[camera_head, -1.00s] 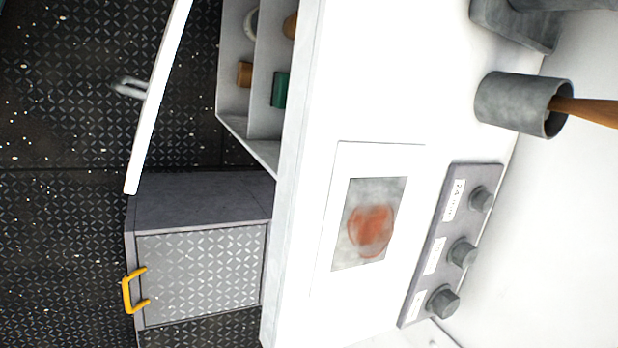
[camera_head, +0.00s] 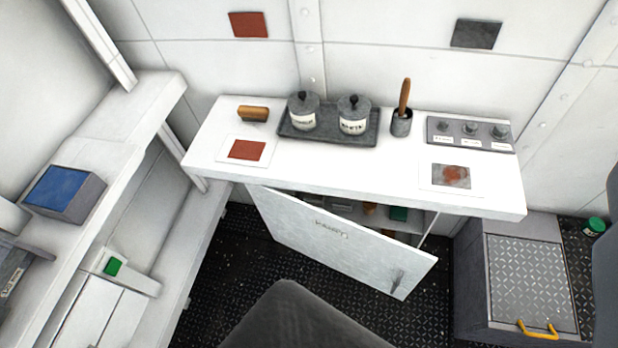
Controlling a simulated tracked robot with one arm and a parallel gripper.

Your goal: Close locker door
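The locker door (camera_head: 335,240) is a white panel with dark lettering and a small grey handle (camera_head: 397,279) near its lower right corner. It stands open below the white counter (camera_head: 350,170), swung out from its left side, with a gap at the right. Through the gap I see shelves holding a green item (camera_head: 399,213) and brown items. The lower part of the locker's inside is hidden behind the door. My gripper's fingers are not identifiable in the view.
On the counter stand a tray (camera_head: 330,138) with two lidded jars, a cup (camera_head: 401,124) with a wooden handle, and a knob panel (camera_head: 470,133). A grey box with a yellow handle (camera_head: 538,330) stands right of the locker. A white bench (camera_head: 110,150) is at left. Dark patterned floor (camera_head: 235,270) lies before the door.

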